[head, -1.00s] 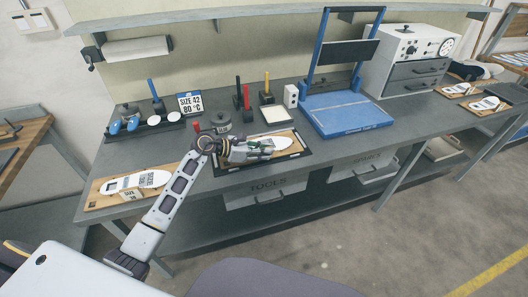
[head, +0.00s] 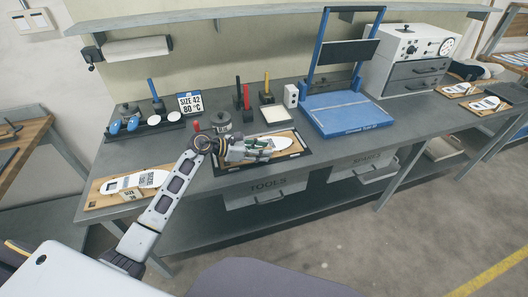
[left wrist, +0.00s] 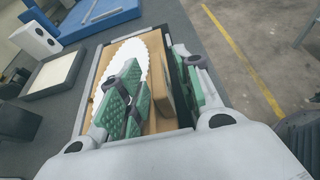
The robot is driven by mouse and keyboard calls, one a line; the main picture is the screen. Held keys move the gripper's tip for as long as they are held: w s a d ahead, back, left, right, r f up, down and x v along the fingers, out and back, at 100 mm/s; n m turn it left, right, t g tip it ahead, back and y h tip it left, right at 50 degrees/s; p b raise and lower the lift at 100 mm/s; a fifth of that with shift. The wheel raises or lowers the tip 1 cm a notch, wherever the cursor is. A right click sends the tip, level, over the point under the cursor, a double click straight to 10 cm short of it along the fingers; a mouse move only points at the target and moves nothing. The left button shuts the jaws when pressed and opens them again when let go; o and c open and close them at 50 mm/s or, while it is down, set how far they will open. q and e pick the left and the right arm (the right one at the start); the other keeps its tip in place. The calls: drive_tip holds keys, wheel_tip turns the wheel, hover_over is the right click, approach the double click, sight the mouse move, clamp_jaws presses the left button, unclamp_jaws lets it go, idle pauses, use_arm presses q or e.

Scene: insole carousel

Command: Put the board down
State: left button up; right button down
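The board (head: 285,135) is a flat wooden plate with a white insole on it. It lies within a dark-rimmed frame (head: 305,152) on the bench, near the front edge. In the left wrist view the board (left wrist: 104,66) shows the white insole (left wrist: 133,52) and a raised brown block (left wrist: 162,88). My left gripper (head: 262,145) is low over the board. Its green-padded fingers are spread on either side of the block (left wrist: 158,70), apparently open. The fingers hide part of the insole. My right gripper is in neither view.
Another board with an insole (head: 152,180) lies at the bench's left front. A blue press (head: 345,116) and a white oven unit (head: 405,60) stand to the right. Bare bench top lies right of the frame.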

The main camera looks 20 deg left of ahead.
use_arm(q)
drive_tip(key=b+v, duration=0.1)
drive_tip(key=v, duration=0.8)
drive_tip(key=shift+a, duration=0.1)
drive_tip(key=shift+v, duration=0.85)
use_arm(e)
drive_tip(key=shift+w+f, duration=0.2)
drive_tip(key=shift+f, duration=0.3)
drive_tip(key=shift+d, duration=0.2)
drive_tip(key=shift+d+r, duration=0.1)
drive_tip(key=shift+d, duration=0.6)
use_arm(q)
drive_tip(key=shift+c, duration=0.4)
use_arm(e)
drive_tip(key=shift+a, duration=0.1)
